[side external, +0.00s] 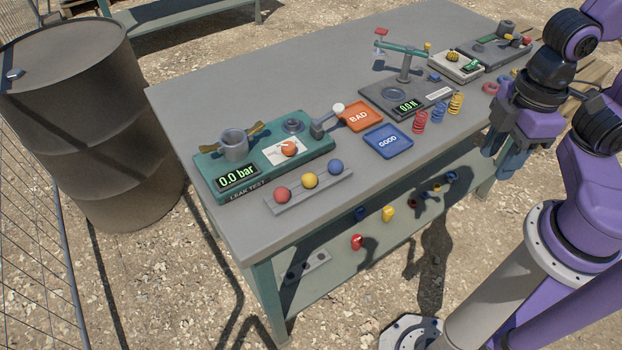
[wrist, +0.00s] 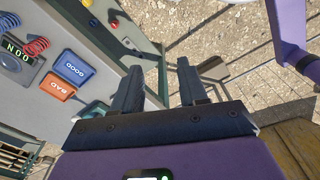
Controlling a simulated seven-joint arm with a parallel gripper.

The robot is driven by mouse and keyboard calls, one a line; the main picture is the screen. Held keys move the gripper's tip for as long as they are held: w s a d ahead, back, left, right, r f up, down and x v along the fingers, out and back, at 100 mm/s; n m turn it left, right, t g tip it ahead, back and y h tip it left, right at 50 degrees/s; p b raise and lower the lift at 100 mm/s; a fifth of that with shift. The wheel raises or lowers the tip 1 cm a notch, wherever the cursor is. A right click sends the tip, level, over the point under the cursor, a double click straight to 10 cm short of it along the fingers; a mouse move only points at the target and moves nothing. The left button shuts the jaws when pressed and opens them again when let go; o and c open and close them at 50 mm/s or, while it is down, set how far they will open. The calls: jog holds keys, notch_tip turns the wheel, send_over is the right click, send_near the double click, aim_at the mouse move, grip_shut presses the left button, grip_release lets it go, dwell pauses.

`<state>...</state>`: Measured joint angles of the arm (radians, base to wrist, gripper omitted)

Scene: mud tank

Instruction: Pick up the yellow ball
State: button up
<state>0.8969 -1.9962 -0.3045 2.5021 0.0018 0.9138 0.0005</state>
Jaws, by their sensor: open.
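The yellow ball (side external: 309,180) sits between a red ball (side external: 282,195) and a blue ball (side external: 335,167) on a narrow grey rack (side external: 318,191) near the table's front edge. My gripper (side external: 503,163) is in the air at the right, beyond the table's front edge and well away from the ball. In the wrist view my gripper (wrist: 158,72) has its two fingers spread with nothing between them. I cannot make out the yellow ball on its rack in the wrist view.
Behind the rack stands a green leak tester (side external: 212,170) with a cup and lever. The orange BAD tile (side external: 359,117), blue GOOD tile (side external: 388,141) and several coil springs (side external: 420,121) lie to the right. A lower shelf holds small coloured parts. A barrel (side external: 90,120) stands left.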

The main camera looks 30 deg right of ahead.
dwell(0.3)
jog(key=o, duration=0.5)
jog(key=shift+c, duration=0.2)
jog(key=n, duration=0.5)
send_over(309, 175)
notch_tip(309, 175, down, 18)
jog(key=shift+r, duration=0.2)
